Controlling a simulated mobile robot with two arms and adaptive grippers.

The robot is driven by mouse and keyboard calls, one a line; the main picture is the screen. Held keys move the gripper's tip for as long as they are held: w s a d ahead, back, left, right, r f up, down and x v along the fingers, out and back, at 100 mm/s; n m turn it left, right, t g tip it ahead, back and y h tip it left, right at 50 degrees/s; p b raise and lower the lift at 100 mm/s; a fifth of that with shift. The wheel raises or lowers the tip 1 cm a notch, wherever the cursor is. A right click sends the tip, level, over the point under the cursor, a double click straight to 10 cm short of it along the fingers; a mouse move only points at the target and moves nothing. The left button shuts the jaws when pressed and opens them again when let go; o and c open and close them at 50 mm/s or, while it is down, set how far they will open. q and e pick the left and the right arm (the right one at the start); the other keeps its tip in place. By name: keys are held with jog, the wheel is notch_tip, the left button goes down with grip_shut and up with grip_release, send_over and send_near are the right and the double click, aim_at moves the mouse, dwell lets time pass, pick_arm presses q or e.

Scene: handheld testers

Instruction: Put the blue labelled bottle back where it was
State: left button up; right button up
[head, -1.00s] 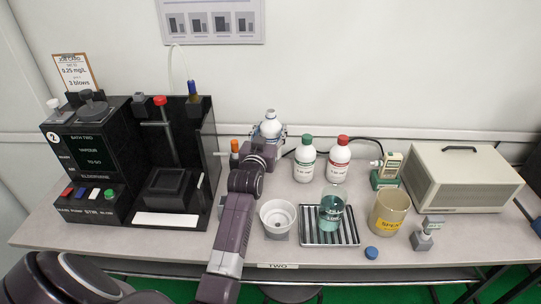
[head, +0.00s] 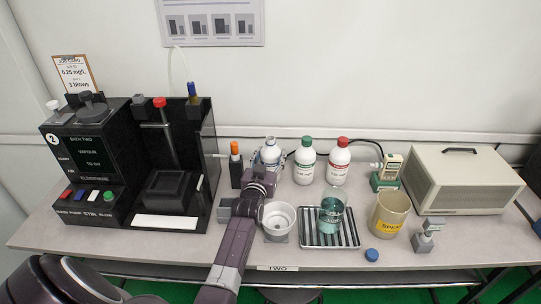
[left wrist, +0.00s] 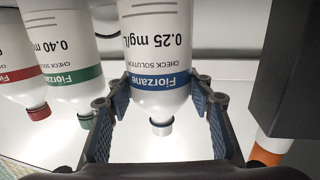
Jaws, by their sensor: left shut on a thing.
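The blue labelled bottle (head: 270,152) is upright in the row at the back of the bench, left of the green-capped bottle (head: 305,160). My left gripper (head: 267,163) is shut on it. In the left wrist view the bottle (left wrist: 152,45) appears upside down, reading 0.25 mg/L, its blue-banded neck end between the fingers (left wrist: 158,82). Its top looks uncapped. A blue cap (head: 371,255) lies near the bench's front. The gripper hides the bottle's base in the head view, so I cannot tell whether it touches the bench. My right gripper is not in view.
The orange-topped black holder (head: 235,165) stands close left of the held bottle. A red-capped bottle (head: 337,161) is farther right. A white bowl (head: 279,218), a beaker (head: 331,214) on a ribbed tray (head: 309,240) and a beige bin (head: 390,211) stand in front.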

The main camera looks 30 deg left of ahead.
pick_arm(q)
jog(key=o, duration=1.5)
jog(key=shift+f, duration=0.1)
jog(key=shift+o, duration=0.7)
jog(key=shift+s+d, duration=0.2)
jog(key=shift+s, duration=0.3)
jog(key=v, duration=1.1)
jog(key=shift+r, duration=0.25)
jog(key=shift+f, duration=0.1)
